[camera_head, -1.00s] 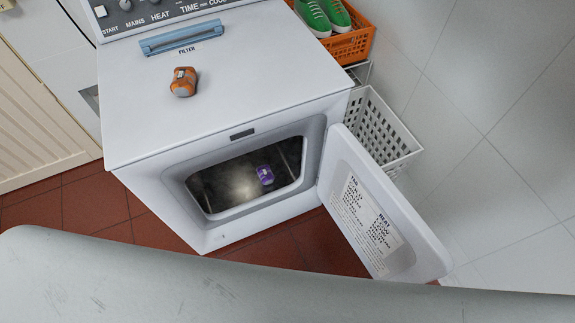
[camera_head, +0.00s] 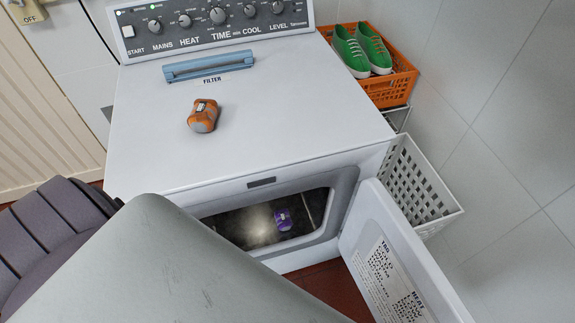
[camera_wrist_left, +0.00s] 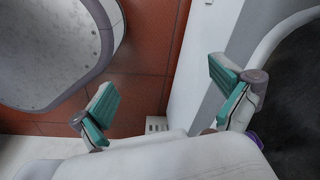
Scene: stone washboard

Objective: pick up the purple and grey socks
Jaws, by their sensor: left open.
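A purple rolled pair of socks with a grey patch (camera_head: 283,219) lies inside the open drum of the white dryer (camera_head: 255,150). A purple bit of it (camera_wrist_left: 254,139) shows at the lower right of the left wrist view, mostly hidden behind my gripper. My left gripper (camera_wrist_left: 166,95) is open with nothing between its fingers. Its right finger is near the dryer's front beside the opening, with red floor behind the gap. My left gripper does not show in the head view. My right gripper is in neither view.
The dryer door (camera_head: 400,262) hangs open to the right. An orange and grey rolled pair of socks (camera_head: 203,116) and a blue filter handle (camera_head: 208,66) are on the dryer top. A white basket (camera_head: 420,185) and an orange crate (camera_head: 390,95) with green shoes (camera_head: 362,50) stand right.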

